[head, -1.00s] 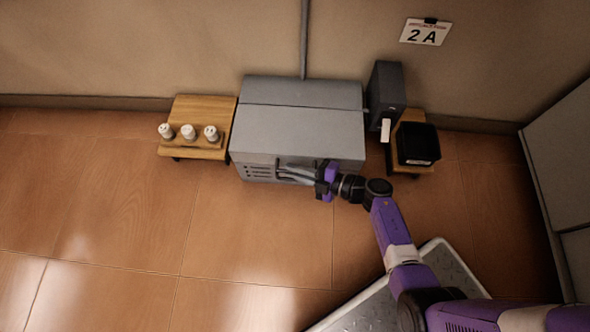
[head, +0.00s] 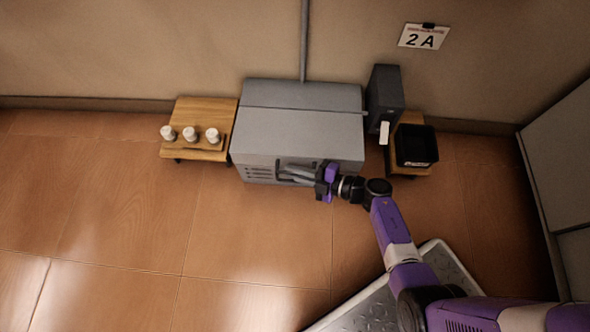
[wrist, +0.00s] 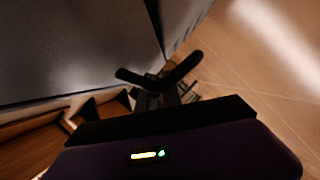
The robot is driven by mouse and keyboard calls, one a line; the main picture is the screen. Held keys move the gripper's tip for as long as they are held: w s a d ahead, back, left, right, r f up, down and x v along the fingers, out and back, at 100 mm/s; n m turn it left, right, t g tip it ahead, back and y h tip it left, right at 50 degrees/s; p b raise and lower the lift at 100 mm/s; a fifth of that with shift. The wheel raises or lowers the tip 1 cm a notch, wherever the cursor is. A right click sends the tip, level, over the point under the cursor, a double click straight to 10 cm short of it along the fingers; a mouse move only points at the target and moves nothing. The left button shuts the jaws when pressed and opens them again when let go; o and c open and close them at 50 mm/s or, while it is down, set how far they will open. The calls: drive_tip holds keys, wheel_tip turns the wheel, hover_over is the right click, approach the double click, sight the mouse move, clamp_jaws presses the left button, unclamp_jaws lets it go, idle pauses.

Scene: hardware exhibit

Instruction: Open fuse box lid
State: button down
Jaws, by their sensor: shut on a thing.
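The grey fuse box (head: 300,128) stands against the wall with its lid down. Its front face has slots at the left and a dark handle (head: 281,171) near the middle. My gripper (head: 289,172) is at this front face, reaching in from the right, and is shut on the handle. The wrist view shows my two dark fingers (wrist: 158,84) against the grey box side (wrist: 75,50); the contact itself is dark and hard to make out there.
A wooden stand (head: 205,112) with several white fuses is left of the box. A dark grey switch box (head: 384,95) with a white lever is right of it, beside a black tray (head: 416,145) on another wooden stand.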

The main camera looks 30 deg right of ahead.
drive_tip(key=w+d+r+m+g+y+p, duration=0.1)
drive_tip(key=w+r+m+g+p, duration=0.15)
drive_tip(key=r+p, duration=0.65)
drive_tip(key=w+d+r+m+g+y+p, duration=0.15)
drive_tip(key=r+m+p, duration=0.25)
drive_tip(key=r+p, duration=0.6)
drive_tip(key=w+d+r+m+g+b, duration=0.1)
drive_tip(key=w+d+r+b, duration=0.4)
drive_tip(key=w+d, duration=0.5)
drive_tip(key=shift+w+d+m, duration=0.2)
drive_tip(key=shift+w+m, duration=0.25)
drive_tip(key=shift+w, duration=1.45)
